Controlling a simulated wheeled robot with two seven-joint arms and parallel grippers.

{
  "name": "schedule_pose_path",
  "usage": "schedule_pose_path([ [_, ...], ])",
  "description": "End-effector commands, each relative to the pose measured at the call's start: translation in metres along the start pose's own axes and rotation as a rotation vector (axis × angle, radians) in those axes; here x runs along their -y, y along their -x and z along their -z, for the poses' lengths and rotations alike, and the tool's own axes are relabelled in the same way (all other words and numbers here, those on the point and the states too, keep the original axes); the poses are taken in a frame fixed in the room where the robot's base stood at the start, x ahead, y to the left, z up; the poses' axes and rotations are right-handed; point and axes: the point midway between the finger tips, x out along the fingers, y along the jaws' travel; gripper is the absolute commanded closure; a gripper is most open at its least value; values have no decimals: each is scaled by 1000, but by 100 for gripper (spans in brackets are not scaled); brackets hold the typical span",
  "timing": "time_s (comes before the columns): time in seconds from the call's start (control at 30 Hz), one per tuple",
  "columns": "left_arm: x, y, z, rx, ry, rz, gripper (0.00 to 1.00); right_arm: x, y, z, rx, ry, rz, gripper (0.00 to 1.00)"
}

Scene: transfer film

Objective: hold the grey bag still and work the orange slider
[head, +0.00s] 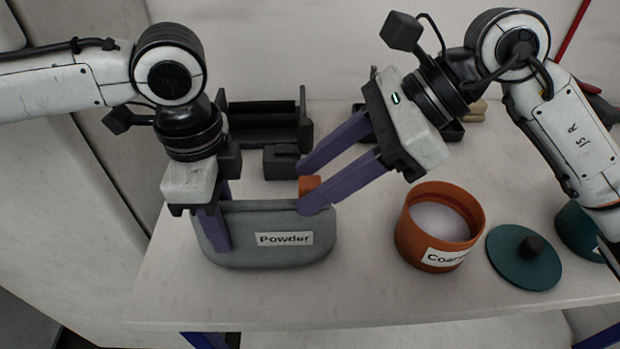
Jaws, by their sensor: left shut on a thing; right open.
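The grey bag (262,226) with a "Powder" label stands on the table at the front left. My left gripper (218,243) is shut on the left end of the bag, one purple finger showing over its front face. The orange slider (309,185) sits at the bag's top right edge. My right gripper (306,190) is open, its two purple fingertips at the slider, one on the far side and one on the near side. The near finger partly hides the slider, and I cannot tell whether either finger touches it.
A dark holder (262,128) and a small dark block (281,162) stand behind the bag. An orange pot (408,236) with white contents, a green lid (524,262) and a green container (577,230) stand to the right. The table front (400,303) is clear.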

Motion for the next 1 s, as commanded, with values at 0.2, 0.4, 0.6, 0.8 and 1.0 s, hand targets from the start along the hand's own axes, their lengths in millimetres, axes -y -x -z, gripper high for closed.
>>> schedule_pose_path([
  [0.2, 0, 1, 0, -1, 1, 1, 100, 0, -15, 0, 1, -1, 0, 58],
  [0.4, 0, 1, 0, -1, 0, 2, 100, 0, -15, 0, 0, -1, 1, 58],
  [0.6, 0, 1, 0, -1, 0, 2, 100, 0, -15, 0, 0, -1, 1, 81],
  [0.8, 0, 1, 0, -1, 0, 2, 100, 0, -15, 0, 0, -1, 1, 100],
  [1.0, 0, 1, 0, -1, 1, 2, 100, 0, -26, -13, 1, 3, -2, 100],
])
